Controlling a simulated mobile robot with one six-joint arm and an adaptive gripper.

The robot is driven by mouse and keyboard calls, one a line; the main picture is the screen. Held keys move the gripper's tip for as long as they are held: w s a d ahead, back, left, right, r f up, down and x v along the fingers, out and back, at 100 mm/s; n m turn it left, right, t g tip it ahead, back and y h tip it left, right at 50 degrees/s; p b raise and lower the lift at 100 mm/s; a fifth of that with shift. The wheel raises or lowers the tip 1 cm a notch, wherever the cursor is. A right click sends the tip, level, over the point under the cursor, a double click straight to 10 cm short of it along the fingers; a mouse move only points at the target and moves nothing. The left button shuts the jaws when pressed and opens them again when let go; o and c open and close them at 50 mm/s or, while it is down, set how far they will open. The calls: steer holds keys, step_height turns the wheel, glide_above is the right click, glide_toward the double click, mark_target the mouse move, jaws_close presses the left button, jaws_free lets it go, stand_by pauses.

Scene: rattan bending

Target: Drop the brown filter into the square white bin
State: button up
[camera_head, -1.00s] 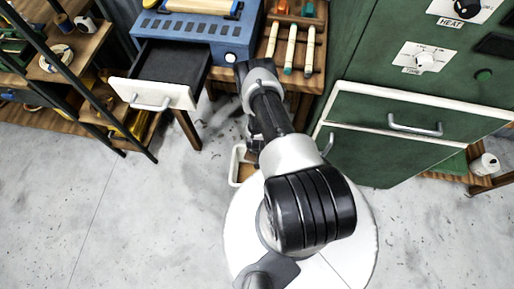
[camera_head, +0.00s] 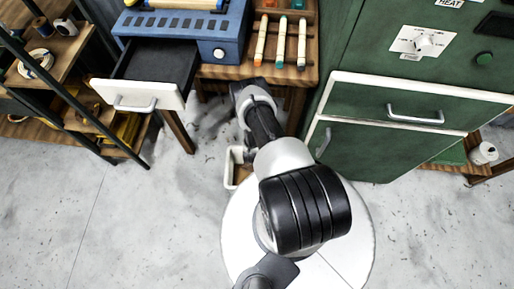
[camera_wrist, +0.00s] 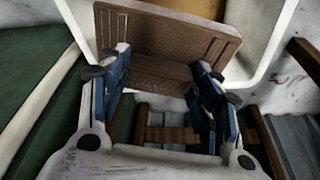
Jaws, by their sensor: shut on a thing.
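My gripper (camera_wrist: 158,73) is shut on the brown filter (camera_wrist: 165,34), a flat ribbed piece held between its blue-padded fingers in the wrist view. The square white bin (camera_wrist: 272,55) shows behind and around the filter there, its pale rim running along the right and upper left. The filter appears in front of or over the bin opening; the gap between them is hard to judge. In the head view the white bin (camera_head: 229,166) stands on the floor left of my arm, which hides part of it. My fingers are hidden in that view.
A green cabinet (camera_head: 375,150) stands close on the right of my arm, with a wooden bench (camera_head: 285,75) behind. A shelf rack (camera_head: 75,100) is at left. Grey floor is clear at lower left.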

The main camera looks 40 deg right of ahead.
steer(key=o, duration=1.2)
steer(key=shift+r, duration=0.1)
steer(key=v, duration=1.2)
steer(key=shift+s, duration=0.1)
